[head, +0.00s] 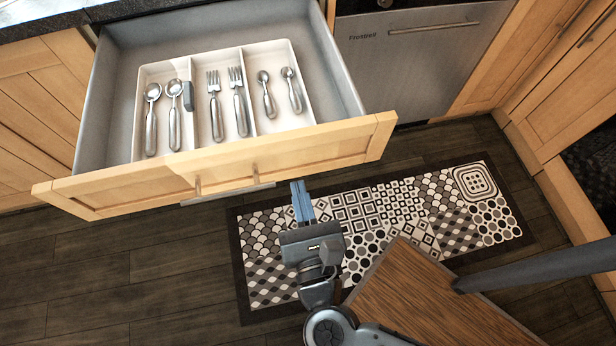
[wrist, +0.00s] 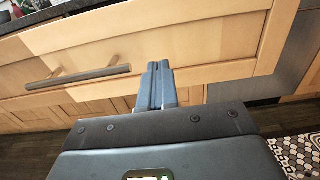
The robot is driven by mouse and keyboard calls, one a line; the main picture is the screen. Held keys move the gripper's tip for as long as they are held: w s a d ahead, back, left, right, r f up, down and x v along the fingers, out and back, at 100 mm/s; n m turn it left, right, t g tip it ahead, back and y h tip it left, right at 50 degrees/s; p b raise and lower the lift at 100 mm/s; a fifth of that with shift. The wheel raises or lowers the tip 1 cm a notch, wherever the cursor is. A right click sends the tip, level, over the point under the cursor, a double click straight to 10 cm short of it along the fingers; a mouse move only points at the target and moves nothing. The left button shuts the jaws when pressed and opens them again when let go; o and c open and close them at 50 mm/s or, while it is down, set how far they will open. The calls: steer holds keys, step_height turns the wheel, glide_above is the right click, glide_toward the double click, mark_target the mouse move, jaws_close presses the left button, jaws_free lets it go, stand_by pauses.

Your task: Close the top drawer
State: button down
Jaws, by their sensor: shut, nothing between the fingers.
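The top drawer (head: 235,155) is pulled well out, with its wooden front facing me and a cutlery tray (head: 220,133) of spoons and forks inside. Its bar handle (head: 228,191) is on the outer face; in the wrist view the handle (wrist: 80,77) lies to the left of my fingers. My gripper (head: 301,190) is shut and empty, just in front of the drawer front and right of the handle. In the wrist view the fingertips (wrist: 158,66) overlap the lower part of the drawer front (wrist: 200,45). I cannot tell whether they touch it.
A dishwasher (head: 400,55) stands right of the drawer under the counter. A patterned rug (head: 440,205) lies on the dark wood floor below my arm. Wooden cabinets (head: 575,90) stand at the right. The floor at left is clear.

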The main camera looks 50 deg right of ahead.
mark_target(292, 161)
steer(key=shift+p+x, duration=0.45)
steer(key=shift+x, duration=1.6)
steer(key=shift+w, duration=0.1)
